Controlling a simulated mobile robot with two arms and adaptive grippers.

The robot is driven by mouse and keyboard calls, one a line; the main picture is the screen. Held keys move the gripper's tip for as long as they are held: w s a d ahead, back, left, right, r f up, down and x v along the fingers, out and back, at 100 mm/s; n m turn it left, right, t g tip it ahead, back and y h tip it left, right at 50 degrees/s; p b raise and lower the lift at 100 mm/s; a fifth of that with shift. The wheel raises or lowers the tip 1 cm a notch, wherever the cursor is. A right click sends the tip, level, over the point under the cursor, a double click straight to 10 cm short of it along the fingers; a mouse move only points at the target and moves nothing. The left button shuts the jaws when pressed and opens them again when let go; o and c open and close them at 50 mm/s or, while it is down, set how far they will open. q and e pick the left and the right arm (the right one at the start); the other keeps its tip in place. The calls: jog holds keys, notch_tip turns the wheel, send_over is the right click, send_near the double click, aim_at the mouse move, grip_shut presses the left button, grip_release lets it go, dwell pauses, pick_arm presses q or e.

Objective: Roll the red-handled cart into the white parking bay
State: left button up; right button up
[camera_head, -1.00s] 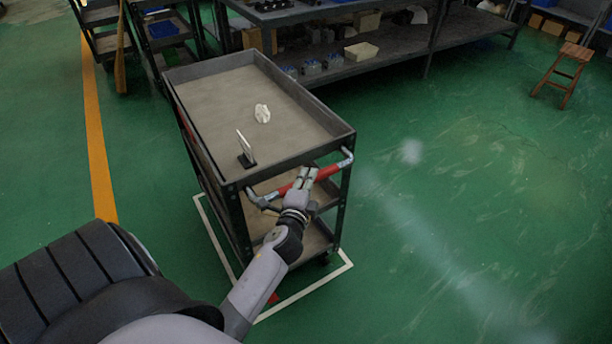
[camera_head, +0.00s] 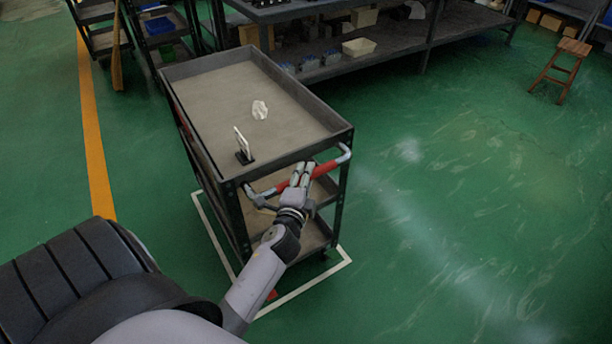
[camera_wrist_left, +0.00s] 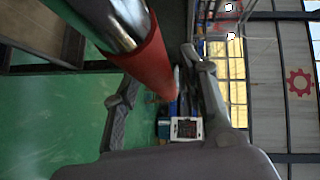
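The dark metal cart (camera_head: 184,75) has a grey top tray and lower shelves, with a red handle (camera_head: 328,168) on its near side. The white outline of the parking bay (camera_head: 302,290) shows on the floor along the cart's left and near sides; the rest is hidden behind the cart. The cart's near end stands inside these lines. My left gripper (camera_head: 302,173) is at the handle. In the left wrist view the red grip (camera_wrist_left: 145,65) lies between its spread fingers, with a gap to the left one. My right gripper is not in view.
A long workbench (camera_head: 385,45) stands behind, and a wooden stool (camera_head: 562,65) at the far right. The green floor right of the cart is clear.

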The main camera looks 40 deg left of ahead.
pick_arm(q)
jog(key=v, duration=0.6)
jog(key=shift+s+d, duration=0.15)
jog(key=shift+s, duration=0.2)
jog(key=shift+r, duration=0.1)
